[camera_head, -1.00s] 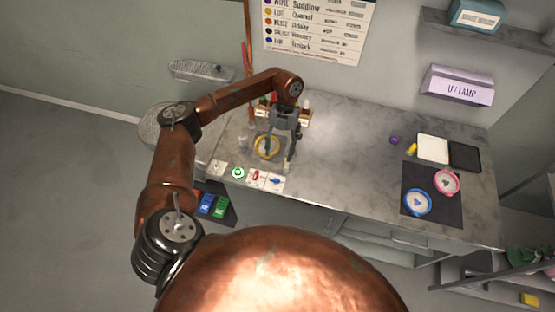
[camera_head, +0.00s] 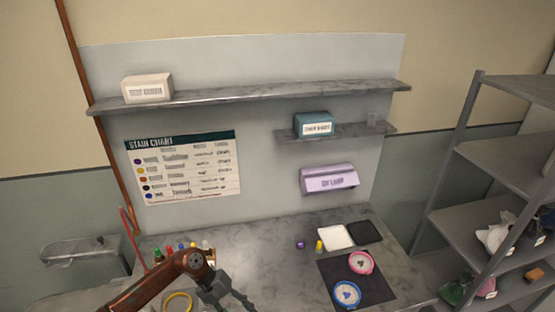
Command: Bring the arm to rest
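My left arm comes in at the bottom left of the head view. Its gripper (camera_head: 228,302) hangs over the worktop near the bottom edge, to the right of a yellow ring (camera_head: 178,302). Its fingers look spread with nothing between them, though the lower part is cut off by the frame. My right arm and gripper are not in view.
The grey worktop (camera_head: 270,258) holds small coloured bottles at the back left. A dark mat (camera_head: 345,292) with pink (camera_head: 361,263) and blue (camera_head: 347,293) round items lies right. Wall shelves (camera_head: 250,94) and a lilac UV lamp box (camera_head: 330,180) are above; a rack (camera_head: 470,170) stands right.

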